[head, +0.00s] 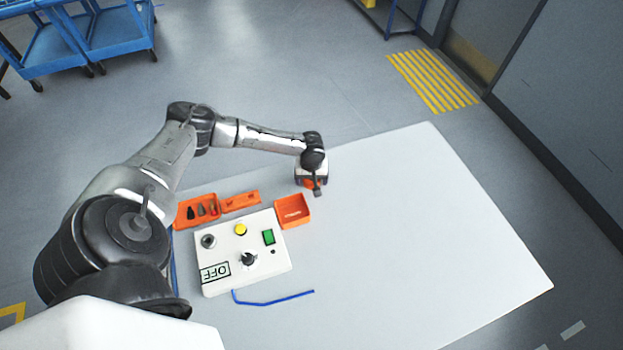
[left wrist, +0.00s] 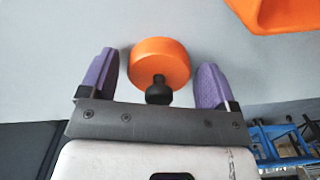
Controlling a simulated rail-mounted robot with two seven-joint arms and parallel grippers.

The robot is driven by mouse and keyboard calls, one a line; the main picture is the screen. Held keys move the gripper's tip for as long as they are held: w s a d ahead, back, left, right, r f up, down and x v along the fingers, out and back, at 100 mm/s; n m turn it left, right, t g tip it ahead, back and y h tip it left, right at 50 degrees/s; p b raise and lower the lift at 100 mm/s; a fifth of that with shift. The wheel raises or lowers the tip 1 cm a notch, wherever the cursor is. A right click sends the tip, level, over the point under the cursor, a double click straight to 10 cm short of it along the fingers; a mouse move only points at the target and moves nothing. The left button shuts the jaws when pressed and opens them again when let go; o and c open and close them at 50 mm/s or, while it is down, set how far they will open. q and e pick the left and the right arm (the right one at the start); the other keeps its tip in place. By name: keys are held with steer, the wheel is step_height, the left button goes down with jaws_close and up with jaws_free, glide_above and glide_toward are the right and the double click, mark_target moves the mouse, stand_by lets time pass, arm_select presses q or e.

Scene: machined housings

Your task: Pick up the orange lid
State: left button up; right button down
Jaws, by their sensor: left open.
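The orange lid (left wrist: 160,60) is a round disc with a black knob (left wrist: 158,91), seen in the left wrist view between the two purple fingers. There is a visible gap on each side of it. In the head view only a bit of the orange lid (head: 309,183) shows under my left gripper (head: 317,190), near the table's far left edge. My left gripper (left wrist: 154,78) is open and its fingers stand on either side of the lid, apart from it. My right gripper is in neither view.
An open orange box (head: 293,211) lies close to my left gripper. A white control box (head: 219,272) with buttons, orange trays (head: 196,211) and a blue bent rod (head: 272,301) are nearer. The right side of the white table (head: 430,230) is clear.

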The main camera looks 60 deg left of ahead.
arm_select(q)
steer(key=shift+c, duration=0.2)
steer(key=c, duration=0.8)
steer(key=shift+r, duration=0.15)
